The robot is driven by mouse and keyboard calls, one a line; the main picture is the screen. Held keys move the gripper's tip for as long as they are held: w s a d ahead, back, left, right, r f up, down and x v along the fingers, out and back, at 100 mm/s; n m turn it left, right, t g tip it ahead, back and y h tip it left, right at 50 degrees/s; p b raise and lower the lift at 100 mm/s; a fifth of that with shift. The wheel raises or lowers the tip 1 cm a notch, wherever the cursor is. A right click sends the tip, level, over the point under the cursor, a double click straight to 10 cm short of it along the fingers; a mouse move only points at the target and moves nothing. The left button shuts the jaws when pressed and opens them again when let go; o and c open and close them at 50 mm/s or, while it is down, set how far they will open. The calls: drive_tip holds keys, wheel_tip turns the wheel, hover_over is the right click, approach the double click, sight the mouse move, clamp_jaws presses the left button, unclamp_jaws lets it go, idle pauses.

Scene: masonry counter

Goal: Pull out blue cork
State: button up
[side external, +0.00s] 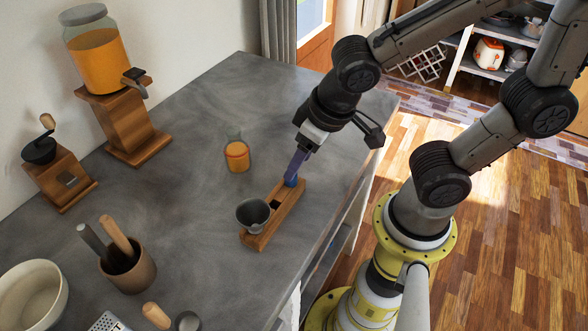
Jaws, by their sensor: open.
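A small blue cork (291,182) shows at the far end of a wooden stand (285,209) on the counter. My gripper (293,176) is open and points down right at the blue cork. Its fingers partly cover the cork, and I cannot tell whether they touch it. A grey metal cup or funnel (253,214) sits at the near end of the same stand. A dark square opening shows in the stand between the cup and the cork.
A small flask of orange liquid (237,155) stands left of the stand. A large orange dispenser (100,60) on a wooden base, a grinder (55,165), a utensil pot (127,265) and a white bowl (32,296) line the left side. The counter (200,215) is clear around the flask.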

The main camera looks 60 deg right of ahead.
drive_tip(key=shift+x, duration=2.3)
drive_tip(key=shift+c, duration=0.2)
clamp_jaws()
drive_tip(key=c, duration=0.6)
unclamp_jaws()
drive_tip(key=shift+c, duration=0.2)
clamp_jaws()
drive_tip(key=shift+r, duration=1.2)
